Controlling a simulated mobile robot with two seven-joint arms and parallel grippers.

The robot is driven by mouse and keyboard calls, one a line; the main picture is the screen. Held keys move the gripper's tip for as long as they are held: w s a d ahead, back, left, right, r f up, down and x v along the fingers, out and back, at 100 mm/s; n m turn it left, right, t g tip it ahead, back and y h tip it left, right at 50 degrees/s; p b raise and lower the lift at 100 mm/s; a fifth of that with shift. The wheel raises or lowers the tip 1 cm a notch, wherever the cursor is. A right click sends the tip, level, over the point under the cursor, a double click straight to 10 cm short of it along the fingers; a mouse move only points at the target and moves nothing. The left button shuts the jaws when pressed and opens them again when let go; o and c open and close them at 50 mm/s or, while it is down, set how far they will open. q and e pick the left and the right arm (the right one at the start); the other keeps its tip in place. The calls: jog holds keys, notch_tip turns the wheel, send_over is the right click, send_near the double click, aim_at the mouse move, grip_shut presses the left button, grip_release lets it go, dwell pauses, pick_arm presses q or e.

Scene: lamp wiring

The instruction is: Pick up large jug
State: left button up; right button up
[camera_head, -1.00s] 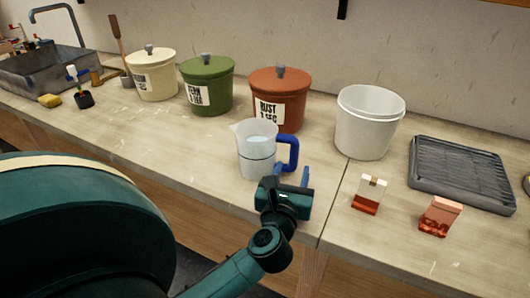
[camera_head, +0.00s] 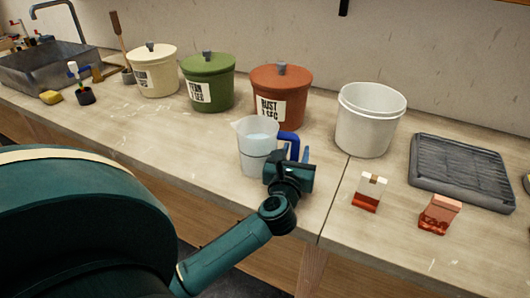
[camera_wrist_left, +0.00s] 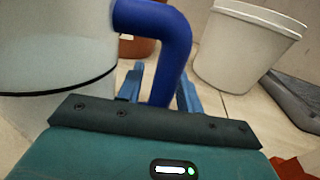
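The large jug (camera_head: 256,148) is a translucent white jug with a dark line round it and a blue handle (camera_head: 289,138) on its right side. It stands upright on the counter. My left gripper (camera_head: 300,154) is at the handle, its blue fingers pointing away from me. In the left wrist view the blue handle (camera_wrist_left: 172,50) comes down between the two open fingers (camera_wrist_left: 160,88), with a gap visible on the right side. The jug body (camera_wrist_left: 50,50) fills the left of that view. My right gripper is not in view.
Behind the jug stand a rust lidded bucket (camera_head: 281,97), a green one (camera_head: 207,82) and a cream one (camera_head: 153,71). A white bucket (camera_head: 367,122) stands to the right, with two small red-and-white containers and a grey ribbed tray (camera_head: 462,172). The counter's front edge is close.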

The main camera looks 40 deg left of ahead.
pick_arm(q)
grip_shut()
dwell(0.3)
jog(key=shift+r, duration=0.15)
